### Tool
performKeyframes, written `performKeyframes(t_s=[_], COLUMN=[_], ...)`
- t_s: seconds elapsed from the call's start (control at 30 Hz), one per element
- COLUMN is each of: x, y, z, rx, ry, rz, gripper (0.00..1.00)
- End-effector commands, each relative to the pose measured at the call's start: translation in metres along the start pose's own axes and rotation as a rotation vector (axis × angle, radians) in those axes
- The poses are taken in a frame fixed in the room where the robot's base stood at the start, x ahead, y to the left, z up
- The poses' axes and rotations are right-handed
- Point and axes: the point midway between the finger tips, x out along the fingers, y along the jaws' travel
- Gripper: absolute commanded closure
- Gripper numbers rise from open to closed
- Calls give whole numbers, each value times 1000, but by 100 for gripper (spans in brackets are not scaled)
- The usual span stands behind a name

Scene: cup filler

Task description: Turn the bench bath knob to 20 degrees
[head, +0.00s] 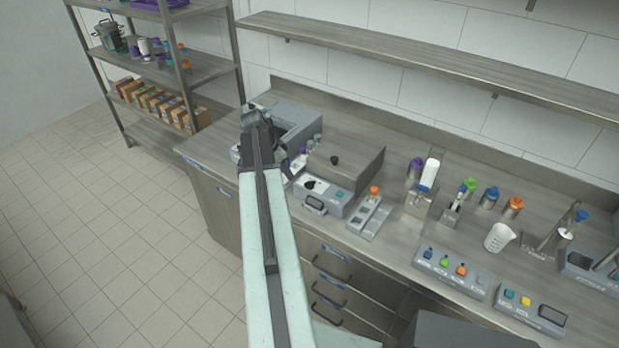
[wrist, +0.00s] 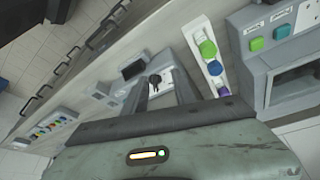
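A black knob (wrist: 155,79) on a pale panel shows in the wrist view, between the two fingers of my gripper (wrist: 161,82). The fingers are apart with nothing clasped. I cannot tell how close the tips are to the knob, or its angle reading. In the head view, a grey bench unit (head: 336,208) has a white panel with a dark knob (head: 311,185), which looks like the same one. My arm reaches over the bench just left of this unit and hides most of my gripper there.
Colored caps in a pale rack (wrist: 209,50) and a grey device with buttons (wrist: 268,32) stand at the right in the wrist view. In the head view, a larger grey box (head: 290,115) stands behind my arm, and bottles and button panels (head: 450,270) fill the right bench.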

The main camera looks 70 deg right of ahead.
Motion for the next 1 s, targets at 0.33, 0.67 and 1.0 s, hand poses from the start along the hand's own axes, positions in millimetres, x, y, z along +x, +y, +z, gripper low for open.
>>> performKeyframes(t_s=[0.33,0.67,1.0], x=[20,69,96], y=[22,22,24], z=[-52,-50,-54], rx=[162,160,160], ry=[26,25,24], rz=[30,29,29], gripper=[67,67,67])
